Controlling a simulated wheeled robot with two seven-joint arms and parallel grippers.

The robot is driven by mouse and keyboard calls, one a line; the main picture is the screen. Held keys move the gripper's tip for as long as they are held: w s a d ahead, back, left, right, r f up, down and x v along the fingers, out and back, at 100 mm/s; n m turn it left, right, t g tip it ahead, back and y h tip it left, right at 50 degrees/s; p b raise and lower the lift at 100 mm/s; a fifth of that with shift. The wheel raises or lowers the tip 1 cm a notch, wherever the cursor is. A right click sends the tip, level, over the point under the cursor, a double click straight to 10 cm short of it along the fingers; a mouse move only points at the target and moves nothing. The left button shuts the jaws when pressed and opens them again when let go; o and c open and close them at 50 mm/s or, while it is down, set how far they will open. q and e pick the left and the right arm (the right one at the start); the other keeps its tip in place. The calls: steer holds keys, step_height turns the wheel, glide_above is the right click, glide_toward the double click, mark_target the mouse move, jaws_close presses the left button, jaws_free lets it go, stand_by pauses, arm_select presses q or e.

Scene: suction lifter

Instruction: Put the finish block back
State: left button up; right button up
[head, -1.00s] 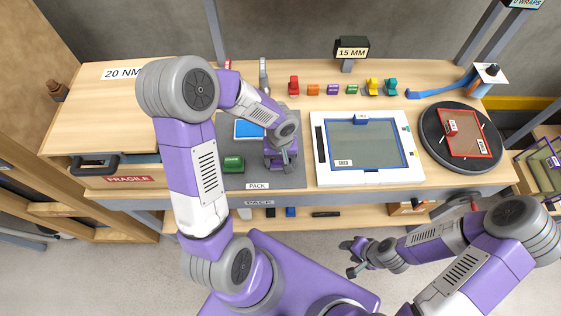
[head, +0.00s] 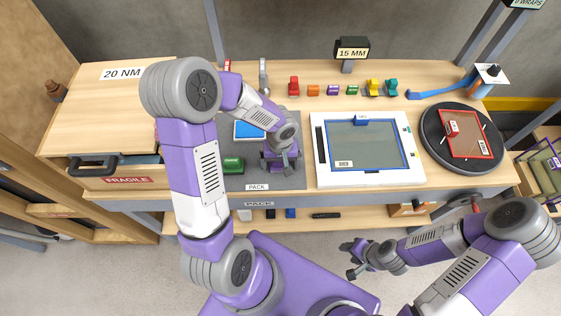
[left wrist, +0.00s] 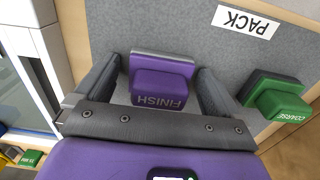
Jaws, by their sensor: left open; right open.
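The purple finish block (left wrist: 160,82), with a grey base and the word FINISH on it, sits on the grey PACK mat (left wrist: 150,25). My left gripper (left wrist: 155,85) is open and points down at it. In the left wrist view the block lies between the two fingers, with gaps showing on both sides. In the head view my left gripper (head: 282,162) is low over the right part of the mat and mostly hides the block. My right gripper (head: 355,260) is open and empty in front of the bench.
A green COARSE block (left wrist: 275,98) lies beside the left gripper on the mat, near a blue item (head: 248,130). A round turntable (head: 430,140) is further right. Several small coloured items line the back.

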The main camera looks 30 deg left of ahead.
arm_select(q)
step_height(320, 180, up, 12)
steer(key=p, duration=0.3)
steer(key=shift+r, duration=0.15)
arm_select(e)
step_height(320, 180, up, 3)
steer(key=shift+r, duration=0.1)
steer(key=shift+s, duration=0.1)
